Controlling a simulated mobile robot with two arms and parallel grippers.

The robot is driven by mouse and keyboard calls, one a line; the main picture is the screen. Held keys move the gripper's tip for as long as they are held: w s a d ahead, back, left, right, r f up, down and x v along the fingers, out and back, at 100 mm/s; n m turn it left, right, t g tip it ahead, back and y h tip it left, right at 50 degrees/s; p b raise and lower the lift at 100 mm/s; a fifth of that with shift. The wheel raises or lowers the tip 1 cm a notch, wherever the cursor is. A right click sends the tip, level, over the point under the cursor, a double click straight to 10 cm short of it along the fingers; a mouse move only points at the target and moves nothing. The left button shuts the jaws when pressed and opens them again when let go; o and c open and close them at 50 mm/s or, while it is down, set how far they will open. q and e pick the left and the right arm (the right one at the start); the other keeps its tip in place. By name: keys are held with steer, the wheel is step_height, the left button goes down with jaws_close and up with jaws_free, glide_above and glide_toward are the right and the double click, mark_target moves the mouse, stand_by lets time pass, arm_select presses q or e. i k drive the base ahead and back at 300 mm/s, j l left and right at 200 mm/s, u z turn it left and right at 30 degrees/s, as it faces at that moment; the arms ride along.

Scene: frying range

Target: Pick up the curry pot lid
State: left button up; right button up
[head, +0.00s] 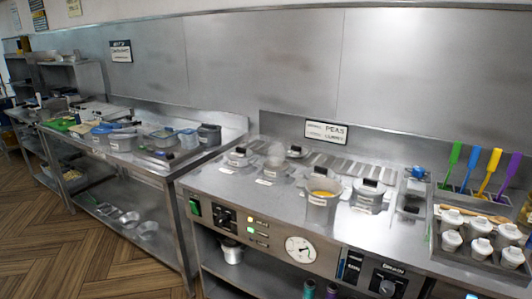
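A steel range (225,178) with a control panel stands in front of me. Several small pots are set in its top. One pot (320,205) is open and shows yellow-orange contents; its front label is too small to read. A lidded pot (367,203) stands just right of it, with a dark handle block on its lid (371,186). Two more covered pots are to the left, with lids at the left (238,154) and middle (273,156). Another lid (295,152) appears behind them. I cannot tell which lid belongs to the curry pot. Neither gripper is in view.
A rack of white-capped containers (452,219) and colourful-handled utensils (475,168) stand at the right. A PEAS sign (326,131) is on the backsplash. A steel table (150,165) with pans and tubs is at the left. Wooden floor (70,245) is clear in front of it.

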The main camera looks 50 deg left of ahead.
mark_target(294, 151)
steer(key=i+l+u, duration=0.1)
steer(key=u, duration=0.3)
steer(key=i+l+u, duration=0.1)
steer(key=u, duration=0.35)
steer(key=i+l+u, duration=0.1)
steer(key=l+u, duration=0.15)
steer(key=u, duration=0.15)
steer(key=l+u, duration=0.2)
steer(key=u, duration=0.25)
steer(key=l+u, duration=0.4)
steer(key=l, duration=1.4)
steer(key=i+j, duration=0.35)
steer(key=k+j+u, duration=0.05)
steer(key=j, duration=0.05)
